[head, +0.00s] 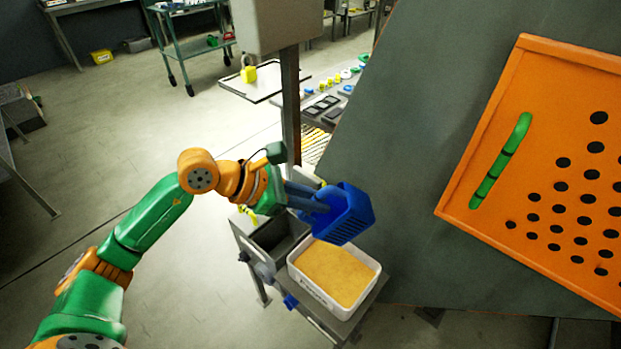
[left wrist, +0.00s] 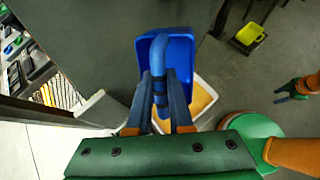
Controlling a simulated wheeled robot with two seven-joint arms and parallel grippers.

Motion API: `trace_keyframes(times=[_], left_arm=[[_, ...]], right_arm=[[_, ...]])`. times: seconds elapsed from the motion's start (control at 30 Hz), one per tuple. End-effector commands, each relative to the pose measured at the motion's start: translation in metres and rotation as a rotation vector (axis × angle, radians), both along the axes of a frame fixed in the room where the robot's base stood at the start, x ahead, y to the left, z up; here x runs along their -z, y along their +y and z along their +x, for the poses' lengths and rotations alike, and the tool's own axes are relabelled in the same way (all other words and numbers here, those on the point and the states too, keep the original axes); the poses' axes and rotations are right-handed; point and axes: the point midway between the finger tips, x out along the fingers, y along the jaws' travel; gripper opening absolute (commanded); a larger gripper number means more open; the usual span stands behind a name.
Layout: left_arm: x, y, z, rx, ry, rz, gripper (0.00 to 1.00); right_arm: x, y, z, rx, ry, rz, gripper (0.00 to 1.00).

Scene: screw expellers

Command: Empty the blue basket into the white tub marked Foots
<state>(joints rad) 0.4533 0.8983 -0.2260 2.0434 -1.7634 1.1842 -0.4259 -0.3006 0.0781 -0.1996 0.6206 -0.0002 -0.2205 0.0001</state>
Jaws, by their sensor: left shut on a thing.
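The blue basket (head: 345,214) hangs from my left gripper (head: 312,198), which is shut on its handle (left wrist: 158,60). The basket looks tilted, and its slotted side shows in the head view; I cannot tell what is inside it. The white tub (head: 305,277) stands below the basket, filled with yellowish material (head: 336,272). Dark lettering on its side is too small to read. The tub's rim also shows behind the basket in the left wrist view (left wrist: 211,88). My right gripper (left wrist: 284,94) is small at the right of that view, away from the basket.
A grey bin (head: 275,236) stands left of the tub on the same stand. A dark grey slab (head: 420,130) with an orange perforated panel (head: 540,150) fills the right. A post (head: 291,105) rises behind the gripper. Open floor lies to the left.

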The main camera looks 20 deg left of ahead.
Motion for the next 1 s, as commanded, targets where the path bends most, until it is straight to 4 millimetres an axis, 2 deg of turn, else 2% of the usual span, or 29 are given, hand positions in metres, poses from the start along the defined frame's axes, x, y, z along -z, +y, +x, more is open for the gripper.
trace_keyframes(times=[0.03,0.5,0.7,0.83,1.0], left_arm=[[-0.015,-0.002,0.000,0.002,0.009,0.021,0.00],[-0.036,-0.016,0.007,0.002,0.137,0.297,0.00],[-0.045,-0.036,0.017,0.005,0.255,0.560,0.00],[-0.043,-0.046,0.022,0.000,0.336,0.738,0.00],[-0.040,-0.051,0.024,0.000,0.383,0.827,0.00]], right_arm=[[-0.023,0.000,0.000,0.000,0.000,0.000,0.50],[-0.122,-0.001,0.000,-0.001,-0.001,-0.002,0.50],[-0.160,-0.002,0.001,-0.001,-0.001,-0.004,0.50],[-0.161,-0.002,0.000,-0.002,-0.001,-0.004,0.50],[-0.155,-0.003,0.000,-0.002,-0.001,-0.004,0.50]])
